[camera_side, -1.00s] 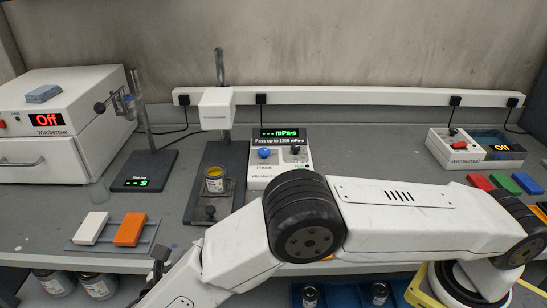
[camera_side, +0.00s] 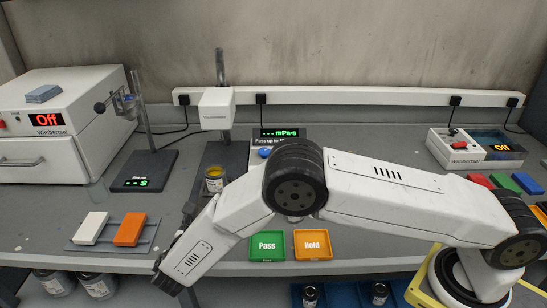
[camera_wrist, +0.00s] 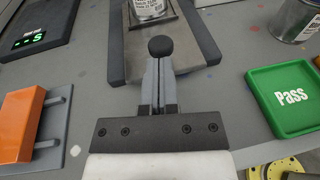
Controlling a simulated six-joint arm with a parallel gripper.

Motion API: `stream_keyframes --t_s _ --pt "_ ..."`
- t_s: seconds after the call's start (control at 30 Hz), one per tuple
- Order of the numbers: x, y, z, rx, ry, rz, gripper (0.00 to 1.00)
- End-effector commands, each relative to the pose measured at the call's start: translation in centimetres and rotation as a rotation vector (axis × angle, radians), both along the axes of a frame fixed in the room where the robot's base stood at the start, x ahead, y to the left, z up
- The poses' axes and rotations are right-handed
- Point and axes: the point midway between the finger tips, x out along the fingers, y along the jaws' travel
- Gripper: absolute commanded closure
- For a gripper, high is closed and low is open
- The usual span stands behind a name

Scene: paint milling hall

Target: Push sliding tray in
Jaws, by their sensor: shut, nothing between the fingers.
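The sliding tray (camera_wrist: 185,72) is a grey plate between dark side rails, under the white stand in the side view. An open can (camera_side: 215,180) of yellow paint stands on it; the can's lower part shows at the top of the wrist view (camera_wrist: 151,8). A round black knob (camera_wrist: 161,46) is at the tray's near end. My gripper (camera_wrist: 158,68) is shut and empty, its fingertips right at the knob; I cannot tell whether they touch it. In the side view, my arm hides part of the tray's front and the knob.
A green Pass tray (camera_side: 267,246) and an orange Hold tray (camera_side: 313,245) lie to the right. An orange block (camera_side: 130,229) and a white block (camera_side: 90,228) lie on a rack to the left. A dark scale (camera_side: 145,171) with a clamp post stands behind the rack.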

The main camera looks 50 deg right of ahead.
Motion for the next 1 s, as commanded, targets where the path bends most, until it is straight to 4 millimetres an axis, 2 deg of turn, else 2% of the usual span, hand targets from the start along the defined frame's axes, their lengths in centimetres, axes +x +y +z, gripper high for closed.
stream_keyframes --t_s 0.2,0.73,1.0 --pt "0.7 -0.9 -0.2 0.0 0.0 0.001 1.0" --pt "1.1 -1.3 -0.2 0.0 0.0 0.0 1.0" --pt "3.3 -3.7 -0.3 0.0 0.0 -0.003 1.0"
